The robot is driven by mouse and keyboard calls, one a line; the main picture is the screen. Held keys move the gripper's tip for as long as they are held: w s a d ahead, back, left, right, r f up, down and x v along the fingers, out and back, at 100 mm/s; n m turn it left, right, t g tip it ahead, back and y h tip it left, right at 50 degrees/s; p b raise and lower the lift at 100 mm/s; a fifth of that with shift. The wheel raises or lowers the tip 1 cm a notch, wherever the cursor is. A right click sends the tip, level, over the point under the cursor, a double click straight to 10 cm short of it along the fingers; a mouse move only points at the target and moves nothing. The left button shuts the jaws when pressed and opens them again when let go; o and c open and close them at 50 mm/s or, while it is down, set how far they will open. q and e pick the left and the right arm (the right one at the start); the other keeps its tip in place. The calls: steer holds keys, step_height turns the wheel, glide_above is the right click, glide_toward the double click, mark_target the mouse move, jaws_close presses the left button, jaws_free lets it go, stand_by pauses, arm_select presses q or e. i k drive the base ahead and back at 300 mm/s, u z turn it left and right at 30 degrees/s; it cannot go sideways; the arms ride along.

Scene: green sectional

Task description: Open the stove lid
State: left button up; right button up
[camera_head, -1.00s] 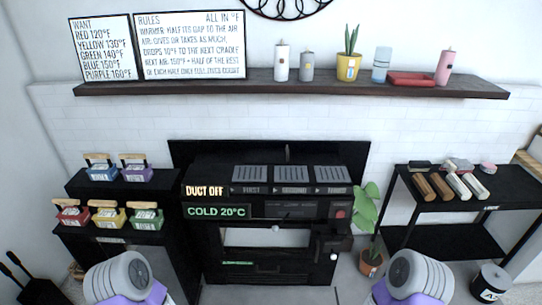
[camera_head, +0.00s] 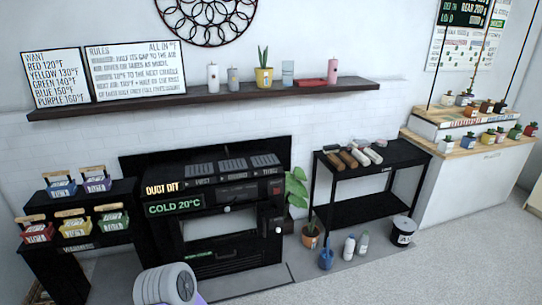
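The black stove (camera_head: 222,215) stands against the white brick wall, left of centre. Its front has a lit "COLD 20°C" display (camera_head: 174,206) and a "DUCT OFF" label (camera_head: 162,188). Its top carries grey slatted panels (camera_head: 233,166) in a row. Below the displays is a wide opening with a pale interior (camera_head: 206,224). I cannot tell which part is the lid. One of my arms shows as a grey rounded link at the bottom edge, in front of the stove and apart from it. Neither gripper's fingers are in view.
A black rack with coloured handled blocks (camera_head: 75,227) stands left of the stove. Right of it are a potted plant (camera_head: 310,235), a black cart (camera_head: 365,210), bottles (camera_head: 349,246) and a black bucket (camera_head: 402,230) on the floor. A white counter (camera_head: 460,185) is farther right. The right foreground floor is clear.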

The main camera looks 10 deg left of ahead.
mark_target(202, 158)
steer(key=u, duration=0.65)
steer(key=i, duration=0.4)
steer(key=u, duration=0.7)
steer(key=i, duration=1.05)
steer(key=z, duration=0.2)
